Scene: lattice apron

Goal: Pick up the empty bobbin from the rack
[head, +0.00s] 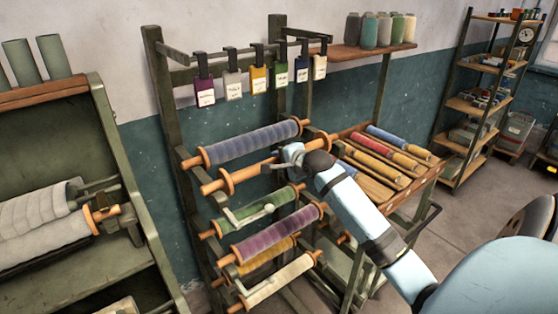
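The empty bobbin (250,172) is a bare wooden rod with round end flanges. It lies across the green rack (166,100), in the second row from the top, under a blue-grey wound bobbin (252,141). My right arm reaches in from the right. My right gripper (279,162) is at the right half of the empty bobbin, and the hand covers part of the rod. The fingers are small and partly hidden, so I cannot tell whether they are open or shut on it. My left gripper is not in view.
Below hang green (258,209), purple (279,234), yellow (268,258) and cream (277,281) bobbins. Colour tags (258,78) hang above. A wooden tray (371,187) of coloured rolls stands right of the rack, close to my arm. A green machine (50,130) stands left. Floor shows at right.

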